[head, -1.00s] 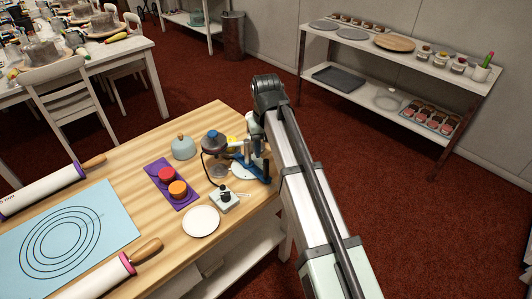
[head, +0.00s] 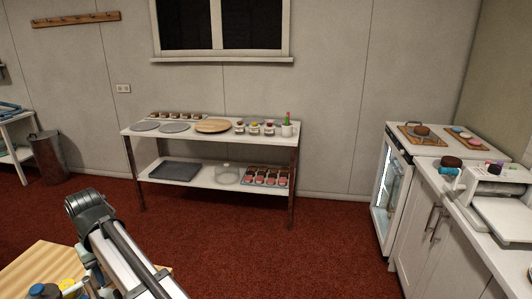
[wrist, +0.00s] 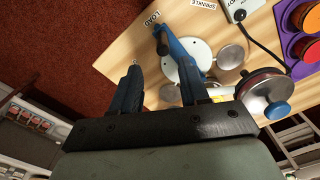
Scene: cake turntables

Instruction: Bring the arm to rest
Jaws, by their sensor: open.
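My arm (head: 110,245) reaches up from the bottom of the head view, over the corner of the wooden table. My gripper (wrist: 158,65) shows in the wrist view with its two dark fingers apart. Bare table top shows between the fingers, and I see nothing held. A white round plate (wrist: 196,50) with a blue lever-like part (wrist: 180,45) lies close by the right finger. Whether that finger touches the blue part I cannot tell. In the head view the gripper is mostly hidden at the lower left.
The wooden table (head: 35,268) carries a glass-lidded pot (wrist: 268,92), metal cups (wrist: 230,56) and a purple mat (wrist: 298,50) with coloured pots. A white shelf (head: 195,130) stands at the back wall. A counter (head: 465,215) stands at right. Red floor lies clear between.

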